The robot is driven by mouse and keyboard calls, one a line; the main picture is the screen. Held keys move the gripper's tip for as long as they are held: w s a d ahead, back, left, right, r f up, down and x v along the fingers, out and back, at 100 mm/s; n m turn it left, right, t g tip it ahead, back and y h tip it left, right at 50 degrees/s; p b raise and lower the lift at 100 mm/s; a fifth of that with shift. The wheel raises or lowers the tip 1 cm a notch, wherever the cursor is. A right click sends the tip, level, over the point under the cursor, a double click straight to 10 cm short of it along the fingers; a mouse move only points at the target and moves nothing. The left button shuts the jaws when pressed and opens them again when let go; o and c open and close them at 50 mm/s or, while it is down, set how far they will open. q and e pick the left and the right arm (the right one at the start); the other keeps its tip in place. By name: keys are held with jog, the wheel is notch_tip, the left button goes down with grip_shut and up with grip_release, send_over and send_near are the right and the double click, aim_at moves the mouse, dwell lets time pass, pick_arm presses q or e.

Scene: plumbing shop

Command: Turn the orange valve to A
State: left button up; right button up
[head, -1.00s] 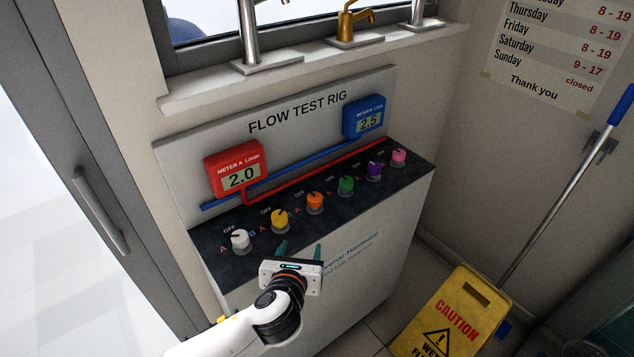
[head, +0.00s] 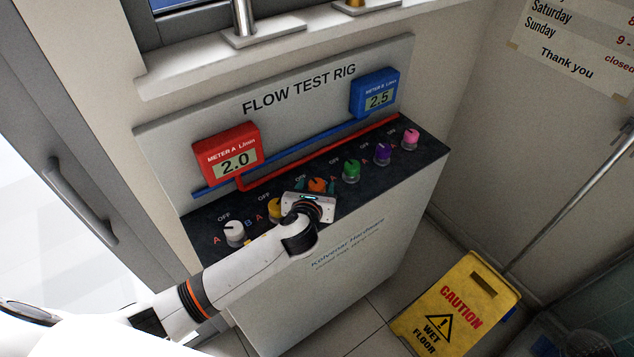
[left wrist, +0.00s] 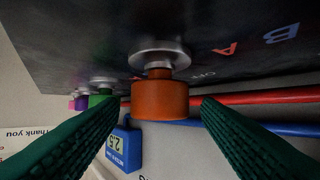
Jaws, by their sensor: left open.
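The orange valve (head: 317,185) is a round knob on the dark top of the flow test rig, third from the left in the row. In the left wrist view the orange valve (left wrist: 160,97) sits between the two green fingers of my left gripper (left wrist: 150,125), with gaps on both sides. My left gripper (head: 317,187) is open around or just in front of the valve; its body hides the valve's lower part. Red letter A (left wrist: 228,49) and blue letter B (left wrist: 282,33) show beside the valve. The valve's pointer is not clear. My right gripper is not in view.
A white valve (head: 234,230) and a partly hidden yellow valve (head: 275,207) are left of it; green (head: 351,169), purple (head: 383,152) and pink (head: 411,138) valves are right. Meter A (head: 228,155) reads 2.0, meter B (head: 376,94) 2.5. A yellow caution sign (head: 457,308) stands on the floor.

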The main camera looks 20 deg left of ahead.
pick_arm(q)
jog(key=shift+x, duration=0.85)
jog(key=shift+w, duration=0.15)
jog(key=c, duration=1)
jog(key=shift+o, duration=0.2)
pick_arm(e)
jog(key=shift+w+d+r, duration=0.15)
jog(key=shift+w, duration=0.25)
